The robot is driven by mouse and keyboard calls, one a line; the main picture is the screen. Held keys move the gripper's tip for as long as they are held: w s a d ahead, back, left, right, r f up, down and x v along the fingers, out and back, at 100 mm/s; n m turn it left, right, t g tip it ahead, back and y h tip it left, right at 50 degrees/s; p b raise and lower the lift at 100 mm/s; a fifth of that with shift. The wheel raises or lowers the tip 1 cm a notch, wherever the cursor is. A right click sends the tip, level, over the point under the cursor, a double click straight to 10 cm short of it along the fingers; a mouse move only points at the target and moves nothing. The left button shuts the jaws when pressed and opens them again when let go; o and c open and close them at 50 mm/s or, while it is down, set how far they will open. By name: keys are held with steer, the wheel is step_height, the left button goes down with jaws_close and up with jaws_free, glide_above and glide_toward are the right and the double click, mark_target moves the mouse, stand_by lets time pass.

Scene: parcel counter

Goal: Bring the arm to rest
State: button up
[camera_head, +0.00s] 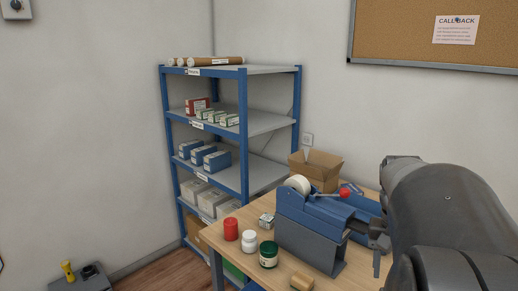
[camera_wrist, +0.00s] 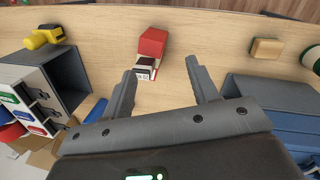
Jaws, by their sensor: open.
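My arm (camera_head: 440,220) reaches in from the right in the head view, over the right part of the wooden table. My gripper (camera_head: 378,248) is partly hidden there by the arm. In the wrist view my gripper (camera_wrist: 161,66) has its two dark fingers spread wide apart, with nothing held between them.
A blue tape machine (camera_head: 310,215) stands on the table (camera_head: 285,275). A cardboard box (camera_head: 318,170) stands behind. A shelf rack (camera_head: 243,135) fills the corner.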

steer(key=s+a+n+t, duration=0.2)
steer(key=s+a+t, duration=0.1)
steer(key=a, duration=0.4)
steer(key=s+a+f+n+t+y, duration=0.1)
steer(key=s+a+n+t, duration=0.2)
steer(key=s+a, duration=0.3)
steer(key=shift+s+a+n+t, duration=0.3)
steer(key=shift+a+t, duration=0.3)
steer(key=shift+a, duration=0.05)
